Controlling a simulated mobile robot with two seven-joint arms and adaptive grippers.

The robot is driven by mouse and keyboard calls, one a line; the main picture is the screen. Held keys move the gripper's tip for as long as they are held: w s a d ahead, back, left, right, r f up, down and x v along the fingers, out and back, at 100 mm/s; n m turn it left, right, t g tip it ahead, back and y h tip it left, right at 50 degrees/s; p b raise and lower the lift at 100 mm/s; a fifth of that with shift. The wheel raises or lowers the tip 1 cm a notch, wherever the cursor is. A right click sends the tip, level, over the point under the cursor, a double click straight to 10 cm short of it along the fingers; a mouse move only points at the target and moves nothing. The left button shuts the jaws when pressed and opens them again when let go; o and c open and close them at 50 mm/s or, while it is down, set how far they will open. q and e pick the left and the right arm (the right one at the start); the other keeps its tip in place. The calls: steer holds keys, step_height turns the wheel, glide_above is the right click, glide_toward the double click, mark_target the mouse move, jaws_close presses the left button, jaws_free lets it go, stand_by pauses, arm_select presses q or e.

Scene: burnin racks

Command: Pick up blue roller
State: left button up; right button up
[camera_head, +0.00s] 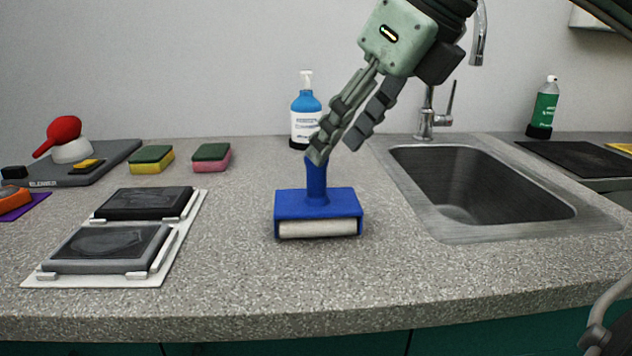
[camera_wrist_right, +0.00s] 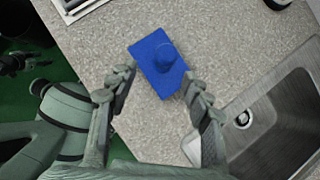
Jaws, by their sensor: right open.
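The blue roller (camera_head: 318,203) stands upright on the grey counter, with a white roll along its lower front and its handle pointing up. My right gripper (camera_head: 336,147) is open above it, tilted down from the upper right. Its fingertips are at the height of the handle's top and partly hide it. In the right wrist view the roller (camera_wrist_right: 154,66) lies ahead of the two spread fingers (camera_wrist_right: 157,80), with the round handle top (camera_wrist_right: 166,54) between their lines. I see no grip on the roller.
A sink (camera_head: 480,185) with a faucet (camera_head: 430,120) lies to the right. A blue soap bottle (camera_head: 305,112) stands behind the roller. Left are a white tray (camera_head: 188,225) with dark blocks and two sponges (camera_head: 151,160) (camera_head: 211,158). The counter in front of the roller is clear.

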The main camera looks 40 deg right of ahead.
mark_target(320, 169)
steer(key=shift+w+d+f, duration=0.15)
steer(key=shift+f, duration=0.05)
steer(key=x, duration=0.2)
steer(key=shift+w+f, duration=0.1)
steer(key=shift+f, duration=0.1)
steer(key=x, duration=0.3)
steer(key=shift+w+f, duration=0.15)
steer(key=shift+w, duration=0.25)
steer(key=shift+w+f, duration=0.3)
steer(key=shift+f, duration=0.1)
arm_select(q)
steer(key=shift+w+d+f, duration=0.1)
steer(key=shift+f, duration=0.55)
arm_select(e)
steer(key=c, duration=1.1)
arm_select(q)
steer(key=shift+w+r, duration=0.2)
steer(key=shift+r, duration=0.05)
arm_select(e)
jaws_close()
